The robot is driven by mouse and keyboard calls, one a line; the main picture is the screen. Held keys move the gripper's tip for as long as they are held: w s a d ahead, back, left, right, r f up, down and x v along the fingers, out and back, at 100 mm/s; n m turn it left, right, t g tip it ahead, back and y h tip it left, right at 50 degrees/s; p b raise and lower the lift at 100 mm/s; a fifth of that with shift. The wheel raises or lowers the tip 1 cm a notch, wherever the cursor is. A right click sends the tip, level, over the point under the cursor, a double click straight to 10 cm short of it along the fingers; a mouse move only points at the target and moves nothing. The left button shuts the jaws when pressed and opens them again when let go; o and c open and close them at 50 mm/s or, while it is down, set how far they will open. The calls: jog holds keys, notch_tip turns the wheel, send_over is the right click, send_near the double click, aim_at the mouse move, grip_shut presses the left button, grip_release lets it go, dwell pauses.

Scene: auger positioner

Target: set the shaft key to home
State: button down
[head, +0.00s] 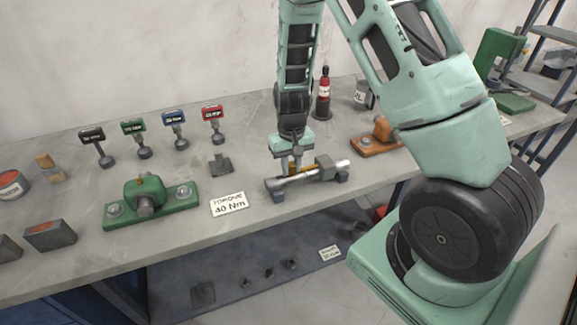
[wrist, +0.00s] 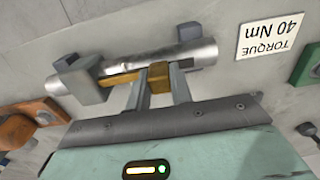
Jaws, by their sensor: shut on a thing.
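A silver shaft (head: 335,168) lies across grey support blocks (head: 278,195) on the bench. In the wrist view the shaft (wrist: 197,53) crosses the upper middle. My gripper (wrist: 159,82) is shut on a small brass block, seemingly the shaft key (wrist: 158,74), right beside the shaft. A brass strip (wrist: 118,79) runs along the shaft from the key towards a grey block (wrist: 88,79); I cannot tell whether the two are one piece. In the head view my gripper (head: 293,168) points down at the shaft and hides most of the key. No marked home spot is clear.
A "TORQUE 40 Nm" card (head: 229,204) lies left of the shaft. Further left are a green bearing block (head: 149,204) and several coloured gauge-like signs (head: 174,118). An orange-brown block (head: 377,142) and a red bottle (head: 323,95) stand behind. The bench's front edge is close to the shaft.

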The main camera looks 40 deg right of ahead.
aim_at(304, 171)
jog(key=shift+s+d+b, duration=0.2)
jog(key=shift+s+d, duration=0.05)
jog(key=shift+d, duration=0.7)
jog(key=shift+s+d+b, duration=0.15)
jog(key=shift+s+d, duration=0.1)
jog(key=shift+d, duration=0.7)
jog(key=c, duration=1.2)
grip_release()
jog(key=shift+s+d, duration=0.1)
jog(key=shift+d, duration=0.05)
jog(key=shift+c, duration=0.2)
jog(key=shift+r, duration=0.25)
notch_tip(304, 171, up, 17)
jog(key=b, duration=0.2)
